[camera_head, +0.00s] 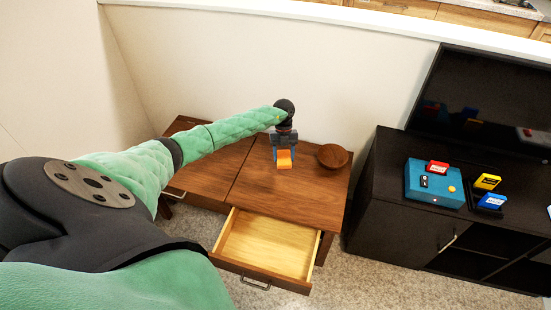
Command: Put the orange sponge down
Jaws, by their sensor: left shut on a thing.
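The orange sponge (285,159) is a small orange block at the end of my left arm. My left gripper (284,152) is shut on it, over the right half of the wooden cabinet top (300,198). From this angle I cannot tell whether the sponge touches the wood. The gripper's fingers are small and partly hidden by its own body. My right gripper does not show.
A round wooden bowl (332,156) stands on the cabinet top just right of the sponge. A drawer (268,243) below is pulled open and looks empty. A black stand (390,175) at the right holds a teal console (434,184). The cabinet top's front is clear.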

